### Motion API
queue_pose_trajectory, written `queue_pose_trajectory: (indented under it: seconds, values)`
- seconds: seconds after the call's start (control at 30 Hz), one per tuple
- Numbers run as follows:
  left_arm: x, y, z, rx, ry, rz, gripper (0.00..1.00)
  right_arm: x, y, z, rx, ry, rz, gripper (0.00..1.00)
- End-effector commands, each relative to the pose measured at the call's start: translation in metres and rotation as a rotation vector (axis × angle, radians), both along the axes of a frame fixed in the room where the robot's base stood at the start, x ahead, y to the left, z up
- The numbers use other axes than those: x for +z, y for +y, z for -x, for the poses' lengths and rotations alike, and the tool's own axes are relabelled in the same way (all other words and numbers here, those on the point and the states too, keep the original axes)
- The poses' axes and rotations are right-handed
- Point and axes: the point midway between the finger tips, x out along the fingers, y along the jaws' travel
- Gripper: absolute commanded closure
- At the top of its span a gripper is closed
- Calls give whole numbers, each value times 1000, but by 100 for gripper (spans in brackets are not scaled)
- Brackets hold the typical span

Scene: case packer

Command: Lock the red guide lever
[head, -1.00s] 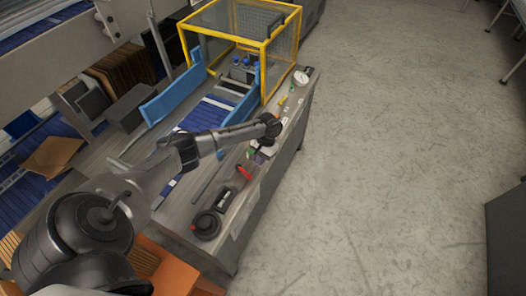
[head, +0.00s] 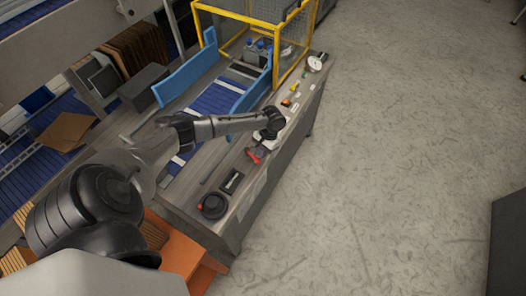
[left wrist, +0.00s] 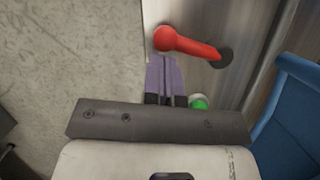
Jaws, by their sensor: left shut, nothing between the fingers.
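The red guide lever (head: 256,155) is on the machine's side ledge, just in front of my left gripper in the head view. In the left wrist view, the red lever (left wrist: 190,45) runs from a round knob at its left end to a dark pivot at its right. My left gripper (left wrist: 165,60) has purple fingers that are shut and empty. Their tips appear close below the knob; I cannot tell whether they touch it. In the head view, the left gripper (head: 263,138) is small and partly hidden by its wrist. My right gripper is not in view.
A green button (left wrist: 199,103) is right of the fingers. Blue guide rails (head: 186,76) flank the conveyor (head: 215,100). A yellow-framed cage (head: 232,13) stands behind. A black round knob (head: 213,206) and a gauge (head: 315,63) are on the ledge. Open floor lies right.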

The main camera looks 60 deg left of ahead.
Motion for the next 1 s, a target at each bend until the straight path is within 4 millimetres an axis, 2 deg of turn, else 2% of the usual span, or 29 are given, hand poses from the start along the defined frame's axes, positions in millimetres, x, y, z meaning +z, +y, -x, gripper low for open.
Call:
queue_pose_trajectory:
  seconds: [0.1, 0.67, 1.0]
  values:
    - [2, -2, 2, -29, 2, 1, 100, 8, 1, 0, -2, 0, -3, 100]
    - [2, -6, 9, -139, 2, 0, 100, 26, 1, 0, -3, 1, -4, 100]
    - [6, -12, 24, -354, 4, 1, 100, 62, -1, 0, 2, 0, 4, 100]
